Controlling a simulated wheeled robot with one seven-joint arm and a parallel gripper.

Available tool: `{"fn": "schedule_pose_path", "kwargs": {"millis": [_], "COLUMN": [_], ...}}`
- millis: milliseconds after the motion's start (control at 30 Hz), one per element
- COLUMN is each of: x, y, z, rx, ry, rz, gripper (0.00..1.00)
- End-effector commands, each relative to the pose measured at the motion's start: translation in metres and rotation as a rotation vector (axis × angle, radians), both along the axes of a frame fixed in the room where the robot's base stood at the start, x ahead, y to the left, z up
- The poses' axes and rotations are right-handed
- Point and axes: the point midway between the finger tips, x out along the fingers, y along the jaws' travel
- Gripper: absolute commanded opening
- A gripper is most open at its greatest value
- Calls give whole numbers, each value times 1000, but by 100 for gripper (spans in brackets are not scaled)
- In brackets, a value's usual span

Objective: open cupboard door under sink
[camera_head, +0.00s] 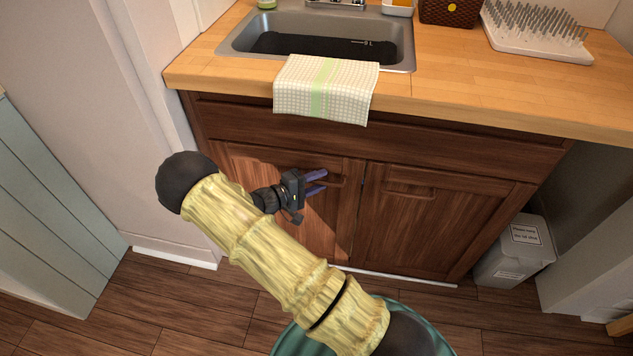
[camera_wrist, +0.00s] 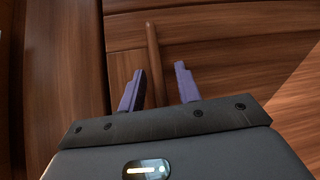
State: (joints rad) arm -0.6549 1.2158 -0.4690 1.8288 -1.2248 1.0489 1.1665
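The cupboard under the sink has two dark brown wooden doors, both shut. The left door (camera_head: 335,225) has a handle lip (camera_wrist: 152,50) near its top edge; in the head view my gripper partly covers that area. The right door (camera_head: 435,225) has a similar handle (camera_head: 410,188). My gripper (camera_head: 321,181) is in front of the upper part of the left door, with its purple fingers apart. In the wrist view, the handle lip runs between the open fingers (camera_wrist: 160,85). I cannot tell whether either finger touches it.
A wooden worktop (camera_head: 450,95) with a sink (camera_head: 260,45) is above the doors. A checked towel (camera_head: 345,92) hangs over its front edge. A grey bin (camera_head: 515,255) stands right of the cupboard, and a white wall (camera_head: 120,130) is on the left. Floor before the doors is mostly clear.

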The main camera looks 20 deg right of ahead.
Motion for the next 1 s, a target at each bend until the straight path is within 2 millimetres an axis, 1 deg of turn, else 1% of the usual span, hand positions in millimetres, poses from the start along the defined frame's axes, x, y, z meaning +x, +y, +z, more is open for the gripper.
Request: {"fn": "schedule_pose_path", "kwargs": {"millis": [133, 200, 267, 300, 1000], "x": [0, 0, 0, 0, 0], "y": [0, 0, 0, 0, 1], "z": [0, 0, 0, 0, 0], "rx": [0, 0, 0, 0, 1], "ry": [0, 0, 0, 0, 0], "rz": [0, 0, 0, 0, 1], "gripper": [33, 20, 8, 0, 0]}}
